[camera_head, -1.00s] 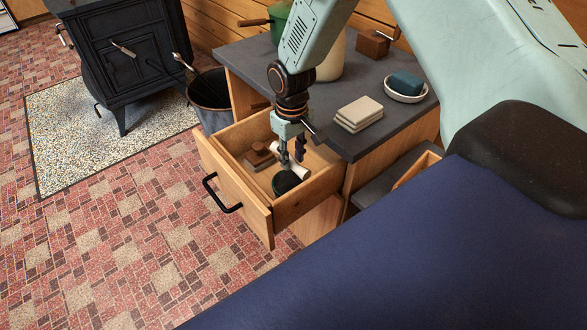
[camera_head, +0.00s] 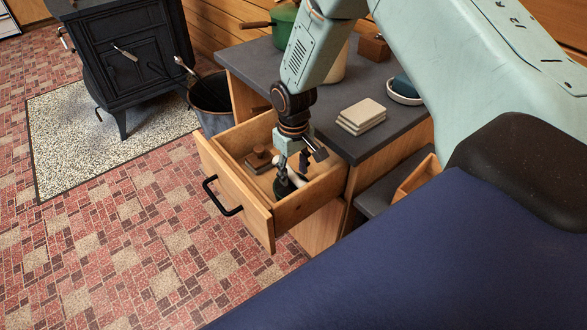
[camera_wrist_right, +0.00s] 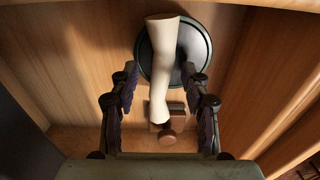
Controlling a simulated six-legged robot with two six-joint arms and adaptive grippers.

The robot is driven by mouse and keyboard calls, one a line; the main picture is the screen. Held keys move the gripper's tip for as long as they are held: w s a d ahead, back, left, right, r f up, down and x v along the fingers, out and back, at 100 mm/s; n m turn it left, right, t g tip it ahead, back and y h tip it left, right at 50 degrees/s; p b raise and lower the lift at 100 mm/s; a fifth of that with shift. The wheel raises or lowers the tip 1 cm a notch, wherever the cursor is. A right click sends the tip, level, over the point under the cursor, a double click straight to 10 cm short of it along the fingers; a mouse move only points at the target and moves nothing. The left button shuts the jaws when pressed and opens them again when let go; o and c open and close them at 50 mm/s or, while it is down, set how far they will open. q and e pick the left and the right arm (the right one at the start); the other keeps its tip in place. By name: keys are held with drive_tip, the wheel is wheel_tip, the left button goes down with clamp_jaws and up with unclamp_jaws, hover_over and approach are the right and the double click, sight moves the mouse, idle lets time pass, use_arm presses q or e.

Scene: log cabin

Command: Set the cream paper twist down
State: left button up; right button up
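The cream paper twist (camera_wrist_right: 163,60) runs lengthwise between the two fingers in the right wrist view. It overlaps the dark round tin (camera_wrist_right: 200,45) in that view; whether it touches the tin I cannot tell. In the head view only a small pale part of the twist (camera_head: 278,161) shows beside the fingers. My right gripper (camera_head: 292,178) reaches down into the open drawer (camera_head: 232,188). Its fingers (camera_wrist_right: 161,75) stand apart, with gaps on both sides of the twist. My left gripper is out of view.
A brown wooden block with a knob (camera_head: 260,160) lies in the drawer near the twist. The drawer walls stand close around my right gripper. Pale stacked slabs (camera_head: 362,116) lie on the dark countertop (camera_head: 335,98) above. A dark bucket (camera_head: 212,105) stands left of the cabinet.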

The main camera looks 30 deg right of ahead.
sight(294, 172)
drive_tip(key=shift+r, duration=0.2)
wheel_tip(294, 172, up, 12)
drive_tip(key=p, duration=0.4)
drive_tip(key=shift+s, duration=0.1)
drive_tip(key=shift+f, duration=0.1)
